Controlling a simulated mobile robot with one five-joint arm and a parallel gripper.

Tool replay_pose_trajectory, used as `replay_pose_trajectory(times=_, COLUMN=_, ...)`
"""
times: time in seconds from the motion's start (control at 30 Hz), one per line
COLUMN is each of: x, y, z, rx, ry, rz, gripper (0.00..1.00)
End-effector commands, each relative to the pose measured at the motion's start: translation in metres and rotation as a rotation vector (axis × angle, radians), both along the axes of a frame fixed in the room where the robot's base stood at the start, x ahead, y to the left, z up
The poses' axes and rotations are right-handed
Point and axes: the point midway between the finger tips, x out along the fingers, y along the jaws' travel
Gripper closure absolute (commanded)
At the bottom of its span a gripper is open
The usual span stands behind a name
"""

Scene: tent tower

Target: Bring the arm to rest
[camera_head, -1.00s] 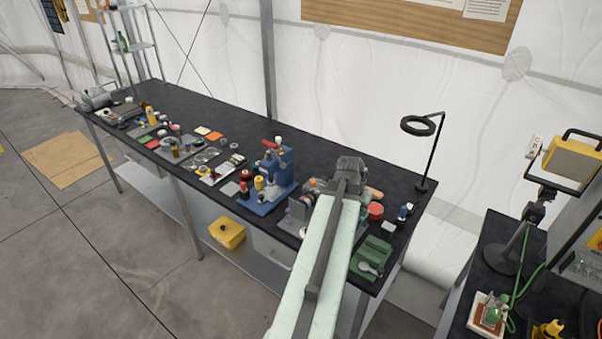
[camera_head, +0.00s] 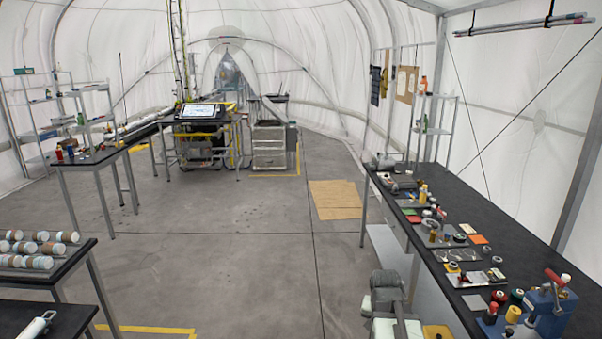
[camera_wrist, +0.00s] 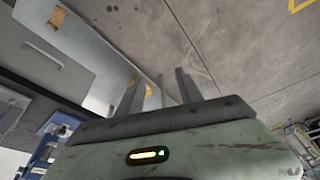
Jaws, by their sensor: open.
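My gripper (camera_wrist: 160,82) shows in the wrist view with its two grey fingers apart and nothing between them. Bare concrete floor and the side of a bench lie beyond the fingers. In the head view, part of my arm (camera_head: 390,300), pale green and dark grey, stands upright at the bottom, just left of the right-hand bench (camera_head: 468,222). The fingers cannot be made out in the head view.
The black-topped right bench carries many small parts and a blue press (camera_head: 548,308). A yellow bin (camera_head: 438,332) sits low beside my arm. Tables with white cylinders (camera_head: 35,250) stand at left. The middle floor (camera_head: 240,220) is open.

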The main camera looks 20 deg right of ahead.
Motion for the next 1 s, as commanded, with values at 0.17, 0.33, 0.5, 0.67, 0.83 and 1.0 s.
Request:
replay_pose_trajectory(times=0.17, x=0.023, y=0.154, z=-0.024, rx=0.033, ry=0.072, rz=0.306, gripper=0.57)
replay_pose_trajectory(times=0.33, x=0.003, y=0.249, z=-0.034, rx=0.063, ry=0.167, rz=0.539, gripper=0.57)
replay_pose_trajectory(times=0.5, x=-0.028, y=0.255, z=-0.034, rx=0.107, ry=0.286, rz=0.673, gripper=0.57)
replay_pose_trajectory(times=0.67, x=-0.028, y=0.254, z=-0.033, rx=0.106, ry=0.284, rz=0.68, gripper=0.57)
replay_pose_trajectory(times=0.83, x=-0.028, y=0.254, z=-0.033, rx=0.106, ry=0.284, rz=0.68, gripper=0.57)
replay_pose_trajectory(times=1.0, x=-0.028, y=0.254, z=-0.033, rx=0.106, ry=0.284, rz=0.68, gripper=0.57)
